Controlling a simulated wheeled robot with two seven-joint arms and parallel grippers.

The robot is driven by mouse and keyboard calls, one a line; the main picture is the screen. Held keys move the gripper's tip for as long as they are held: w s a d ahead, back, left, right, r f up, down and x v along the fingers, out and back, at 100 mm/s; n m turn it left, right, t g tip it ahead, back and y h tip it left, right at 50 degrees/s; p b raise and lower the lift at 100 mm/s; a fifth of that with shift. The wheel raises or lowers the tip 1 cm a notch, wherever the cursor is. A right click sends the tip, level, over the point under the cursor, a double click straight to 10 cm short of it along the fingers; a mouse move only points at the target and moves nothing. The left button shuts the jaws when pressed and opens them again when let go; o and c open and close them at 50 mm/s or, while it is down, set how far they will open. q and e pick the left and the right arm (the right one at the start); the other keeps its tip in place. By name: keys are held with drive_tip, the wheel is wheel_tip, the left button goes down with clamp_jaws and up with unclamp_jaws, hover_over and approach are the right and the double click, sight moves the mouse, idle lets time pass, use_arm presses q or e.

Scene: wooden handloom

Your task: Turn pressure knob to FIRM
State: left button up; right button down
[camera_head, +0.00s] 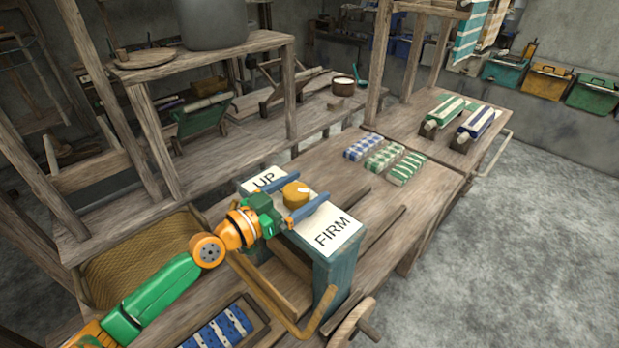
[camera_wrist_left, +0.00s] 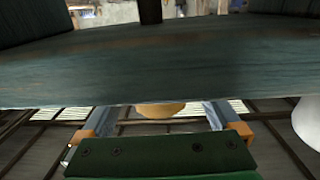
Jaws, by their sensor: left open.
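The pressure knob (camera_head: 296,194) is a round ochre knob with a pale pointer mark, standing on a teal block with pale labels. The UP label (camera_head: 265,180) is on the left end, and the FIRM label (camera_head: 334,232) is on the right end. My left gripper (camera_head: 308,185) is open, its blue fingers on either side of the knob. I cannot tell whether either finger touches it. In the left wrist view, the knob (camera_wrist_left: 160,110) shows partly between the fingers, below a dark teal beam (camera_wrist_left: 150,70). My right gripper is not in view.
The block stands on a wooden bench (camera_head: 330,170). Several patterned cloth pieces (camera_head: 383,157) lie behind it. A wooden frame with a grey pot (camera_head: 212,22) rises at the back left. A wooden bar (camera_head: 275,297) runs in front, with a wheel (camera_head: 351,322) at lower right.

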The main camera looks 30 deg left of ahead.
use_arm(q)
drive_tip(key=shift+x, duration=1.1)
drive_tip(key=c, duration=1.4)
drive_tip(key=shift+o, duration=0.2)
drive_tip(key=shift+f, duration=0.2)
drive_tip(key=m+g+h+b, duration=0.1)
drive_tip(key=b, duration=0.4)
drive_tip(key=m+h+b, duration=0.1)
drive_tip(key=h+b, duration=0.1)
drive_tip(key=b, duration=0.4)
drive_tip(key=m+g+h+b, duration=0.1)
drive_tip(key=b, duration=0.4)
drive_tip(key=shift+s+d+f+g+h+b, duration=0.3)
drive_tip(key=shift+d+f+b, duration=0.05)
drive_tip(key=shift+d+b, duration=0.05)
drive_tip(key=shift+s+d+r+m+g+h+b, duration=0.15)
drive_tip(key=shift+d+r+m+g+h+b, duration=0.15)
drive_tip(key=shift+m+g+h, duration=0.3)
drive_tip(key=shift+r, duration=0.15)
